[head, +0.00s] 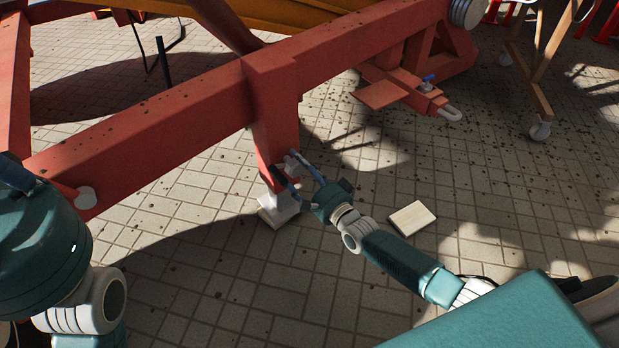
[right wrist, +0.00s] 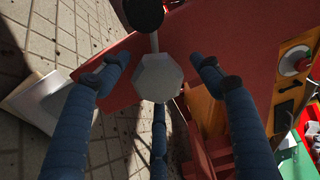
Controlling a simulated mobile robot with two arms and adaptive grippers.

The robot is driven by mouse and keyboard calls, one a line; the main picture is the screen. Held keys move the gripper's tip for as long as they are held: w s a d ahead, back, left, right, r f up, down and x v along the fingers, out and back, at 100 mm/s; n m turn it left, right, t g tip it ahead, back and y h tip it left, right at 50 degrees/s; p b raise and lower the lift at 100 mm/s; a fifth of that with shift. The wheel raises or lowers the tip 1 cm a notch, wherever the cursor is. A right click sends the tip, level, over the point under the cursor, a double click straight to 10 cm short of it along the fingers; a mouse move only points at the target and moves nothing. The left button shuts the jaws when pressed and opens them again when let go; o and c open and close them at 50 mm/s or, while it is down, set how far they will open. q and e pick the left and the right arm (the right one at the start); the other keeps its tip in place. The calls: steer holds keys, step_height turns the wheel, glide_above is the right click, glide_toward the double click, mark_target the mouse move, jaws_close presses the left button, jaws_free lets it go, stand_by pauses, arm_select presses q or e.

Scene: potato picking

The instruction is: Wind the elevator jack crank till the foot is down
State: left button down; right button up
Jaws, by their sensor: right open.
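The red jack leg (head: 274,125) hangs from the red elevator frame. Its pale foot (head: 278,208) shows below it and in the right wrist view (right wrist: 38,100); I cannot tell whether it touches the paving. The crank's grey hub (right wrist: 158,78) faces the right wrist camera, with its arm pointing up to a black knob (right wrist: 143,14). In the head view the crank is mostly hidden by the fingers. My right gripper (head: 291,168) is open at the jack leg, its blue fingers spread around the hub, with no clear grip. My left arm shows at the left edge, its gripper out of view.
The long red beam (head: 150,125) crosses above the paving. A pale flat block (head: 412,218) lies right of my right gripper. A wooden stand on casters (head: 540,130) is at the upper right. Paving around the foot is mostly clear, with small dark bits scattered.

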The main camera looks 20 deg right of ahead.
steer(key=v, duration=1)
steer(key=shift+s+d, duration=0.25)
steer(key=shift+s, duration=0.1)
